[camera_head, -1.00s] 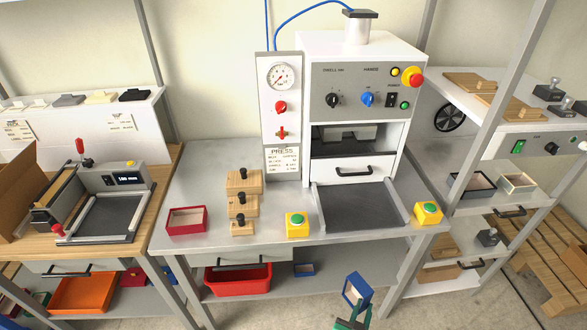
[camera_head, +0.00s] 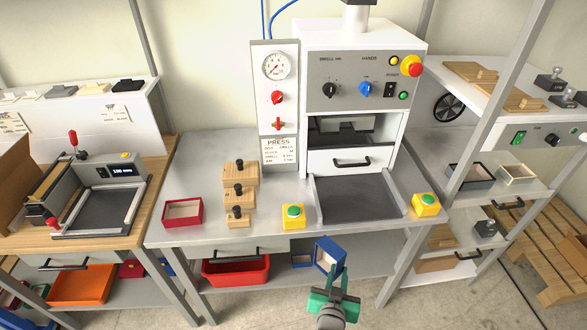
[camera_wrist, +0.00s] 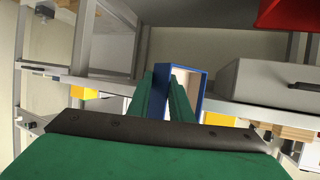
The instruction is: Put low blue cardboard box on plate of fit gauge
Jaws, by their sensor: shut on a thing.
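The low blue cardboard box (camera_head: 318,257), pale inside, is in my gripper (camera_head: 341,284), tilted, in front of the press table's front edge. In the wrist view the box (camera_wrist: 201,75) shows its open side, and the green fingers (camera_wrist: 160,100) are closed on one wall of it. What looks like the fit gauge (camera_head: 105,175), a grey device with a small display and red-knobbed levers, stands on the wooden bench at left. Its dark plate (camera_head: 97,212) is empty and far to the left of my gripper.
The press (camera_head: 360,110) stands at centre, with a grey tray before it. A red box (camera_head: 183,212), wooden knobbed blocks (camera_head: 240,175) and two yellow button boxes (camera_head: 293,217) are on the steel table. A red bin (camera_head: 236,272) is below. Shelves (camera_head: 475,145) flank the right.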

